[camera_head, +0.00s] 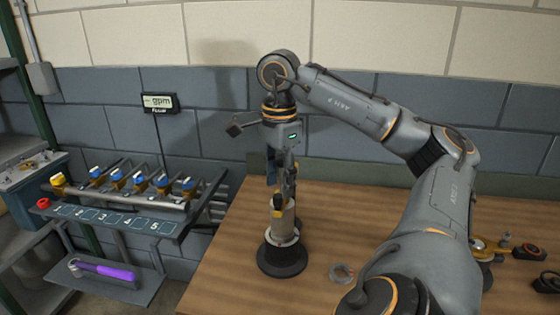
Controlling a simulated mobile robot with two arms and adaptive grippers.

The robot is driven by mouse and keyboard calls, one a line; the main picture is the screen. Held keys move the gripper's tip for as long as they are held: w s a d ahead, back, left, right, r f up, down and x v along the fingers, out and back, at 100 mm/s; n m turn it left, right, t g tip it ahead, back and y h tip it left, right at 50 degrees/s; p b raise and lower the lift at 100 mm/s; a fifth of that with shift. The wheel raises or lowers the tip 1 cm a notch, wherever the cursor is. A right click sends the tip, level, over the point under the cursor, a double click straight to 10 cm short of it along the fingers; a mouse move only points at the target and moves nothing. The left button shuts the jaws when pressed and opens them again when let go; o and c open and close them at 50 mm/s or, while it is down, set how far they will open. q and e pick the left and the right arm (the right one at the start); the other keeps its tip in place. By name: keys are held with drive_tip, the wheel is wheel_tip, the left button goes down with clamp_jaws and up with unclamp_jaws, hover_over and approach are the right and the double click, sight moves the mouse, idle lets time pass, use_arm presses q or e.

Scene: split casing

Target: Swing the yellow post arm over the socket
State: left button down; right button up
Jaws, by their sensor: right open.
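My right gripper (281,188) points straight down and is open. Its fingers are at the top of a beige cylinder (284,222), which stands upright in a round black base (282,261) with a light ring. A small dark and yellow piece (278,207) shows at the cylinder's top, right by the fingertips; I cannot tell whether they touch it. A yellow arm-like part (487,243) lies at the right of the table, partly hidden behind my right arm; I cannot tell if it is the post arm. No socket can be made out for sure. My left gripper is out of view.
The wooden table (240,222) is clear left of the base. A small ring (342,273) lies right of it. Black round parts (530,252) sit at the far right. A numbered valve rack (120,215) and a shelf with a purple-handled tool (104,270) are at left.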

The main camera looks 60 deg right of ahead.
drive_tip(key=shift+d+r, duration=0.1)
drive_tip(key=shift+r, duration=2)
